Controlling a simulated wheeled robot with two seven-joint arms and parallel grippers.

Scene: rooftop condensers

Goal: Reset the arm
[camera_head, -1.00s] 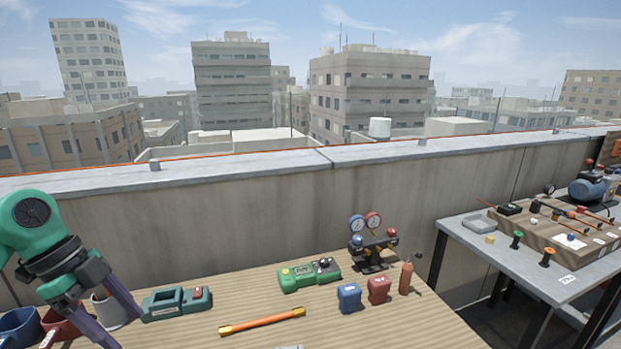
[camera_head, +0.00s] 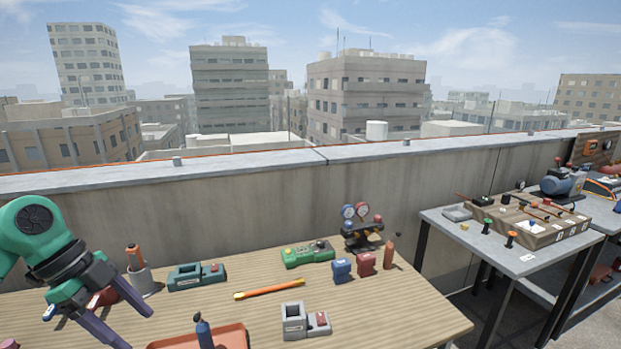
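My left gripper (camera_head: 138,327) comes in from the left with its two purple fingers spread apart. It is open, and nothing shows between the fingers. It hangs over the left part of the wooden table (camera_head: 240,312), in front of a red item (camera_head: 104,297) that it partly hides. A light grey cup (camera_head: 142,282) holding an orange-handled tool (camera_head: 135,256) stands just behind the fingers, apart from them in the picture. My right gripper is not in view.
An orange tray (camera_head: 228,337) with a blue bottle (camera_head: 203,331) lies near the front. A grey holder (camera_head: 294,324), orange rod (camera_head: 269,289), teal device (camera_head: 196,277), green meter (camera_head: 307,253) and gauge manifold (camera_head: 361,229) stand rightward. The table's right front is clear.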

